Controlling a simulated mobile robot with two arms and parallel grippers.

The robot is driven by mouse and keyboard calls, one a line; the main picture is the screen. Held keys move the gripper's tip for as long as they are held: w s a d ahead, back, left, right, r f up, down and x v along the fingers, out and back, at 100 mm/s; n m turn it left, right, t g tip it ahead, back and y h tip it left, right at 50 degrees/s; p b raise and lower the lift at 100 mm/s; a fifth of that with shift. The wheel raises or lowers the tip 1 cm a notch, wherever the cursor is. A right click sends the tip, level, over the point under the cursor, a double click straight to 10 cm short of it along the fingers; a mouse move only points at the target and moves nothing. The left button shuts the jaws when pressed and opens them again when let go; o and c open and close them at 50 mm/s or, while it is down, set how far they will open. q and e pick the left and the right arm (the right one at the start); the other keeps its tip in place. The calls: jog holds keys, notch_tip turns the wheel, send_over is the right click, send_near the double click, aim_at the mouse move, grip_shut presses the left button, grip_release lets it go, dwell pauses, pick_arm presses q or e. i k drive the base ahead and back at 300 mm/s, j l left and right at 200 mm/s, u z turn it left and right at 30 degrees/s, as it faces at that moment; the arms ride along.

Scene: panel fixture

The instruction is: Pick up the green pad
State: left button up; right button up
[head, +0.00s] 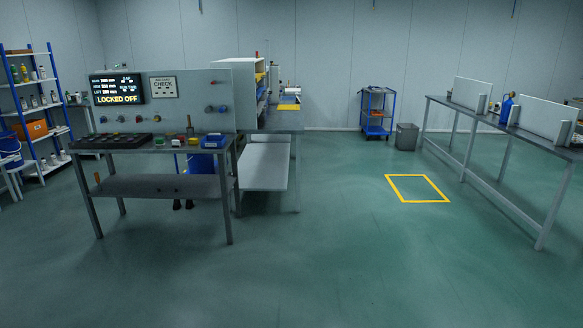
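Neither of my grippers shows in the head view. The bench stands some way off, across open floor.
A dark tray (110,141) lies left of the blocks and a blue bin (214,141) right of them. A panel with a "LOCKED OFF" screen (117,89) rises behind. The floor in front is clear. A long table (500,128) stands right.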

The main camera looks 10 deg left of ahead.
aim_at(159, 141)
jog(key=i+j+u, duration=0.1)
jog(key=i+u, duration=0.2)
jog(key=i, duration=0.2)
jog(key=i+u, duration=0.25)
jog(key=i, duration=0.3)
jog(key=i+l+u, duration=0.1)
jog(key=i+u, duration=0.2)
jog(key=i, duration=0.25)
jog(key=i+l+u, duration=0.25)
jog(key=i, duration=0.25)
jog(key=i+j, duration=0.2)
jog(key=i, duration=0.2)
jog(key=i+j+u, duration=0.15)
jog(key=i, duration=0.25)
jog(key=i+j, duration=0.2)
jog(key=i, duration=0.2)
jog(key=u, duration=2.1)
jog(key=z, duration=2.05)
jog(key=i, duration=0.2)
